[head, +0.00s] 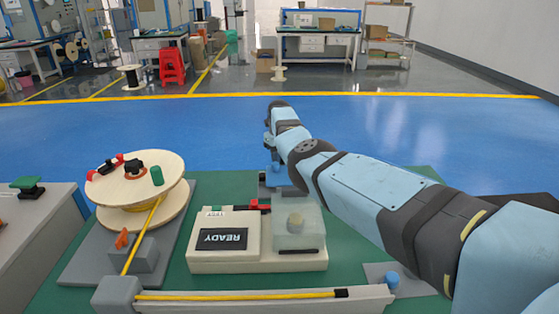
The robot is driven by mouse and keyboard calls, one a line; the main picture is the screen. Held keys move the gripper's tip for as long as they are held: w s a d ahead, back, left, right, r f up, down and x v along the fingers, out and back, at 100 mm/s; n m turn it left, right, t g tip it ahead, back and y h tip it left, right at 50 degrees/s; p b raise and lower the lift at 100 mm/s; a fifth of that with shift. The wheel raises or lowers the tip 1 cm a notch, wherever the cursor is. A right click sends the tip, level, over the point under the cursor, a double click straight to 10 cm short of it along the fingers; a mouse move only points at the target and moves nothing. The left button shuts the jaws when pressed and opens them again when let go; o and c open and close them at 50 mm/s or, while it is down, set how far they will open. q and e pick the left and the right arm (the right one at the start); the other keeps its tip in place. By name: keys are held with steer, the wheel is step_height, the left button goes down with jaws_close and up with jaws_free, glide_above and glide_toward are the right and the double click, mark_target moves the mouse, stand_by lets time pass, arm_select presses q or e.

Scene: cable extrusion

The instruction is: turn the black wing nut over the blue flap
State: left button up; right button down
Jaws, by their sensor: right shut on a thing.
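My right arm reaches in from the right, and its gripper (272,165) points down behind the white device. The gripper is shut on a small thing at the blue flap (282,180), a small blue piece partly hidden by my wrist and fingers. The black wing nut is hidden or too small to make out clearly; the place of the grip fits it. My left gripper is out of view.
The white device with a "READY" screen (222,239) and a clear box (297,228) stand just in front. A wooden spool (112,186) with yellow cable is at the left. A grey channel (220,303) holding yellow cable runs along the front.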

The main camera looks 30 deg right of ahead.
steer(key=shift+f+m+b, duration=0.15)
steer(key=shift+m+b, duration=0.25)
steer(key=shift+m, duration=0.5)
steer(key=shift+m+b, duration=0.4)
steer(key=shift+m, duration=0.4)
steer(key=shift+m+b, duration=0.4)
steer(key=shift+m, duration=0.6)
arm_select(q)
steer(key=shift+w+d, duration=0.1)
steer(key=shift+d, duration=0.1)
arm_select(e)
steer(key=shift+m, duration=0.5)
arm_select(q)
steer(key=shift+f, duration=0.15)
arm_select(e)
steer(key=c, duration=1)
jaws_free()
steer(key=shift+r, duration=0.25)
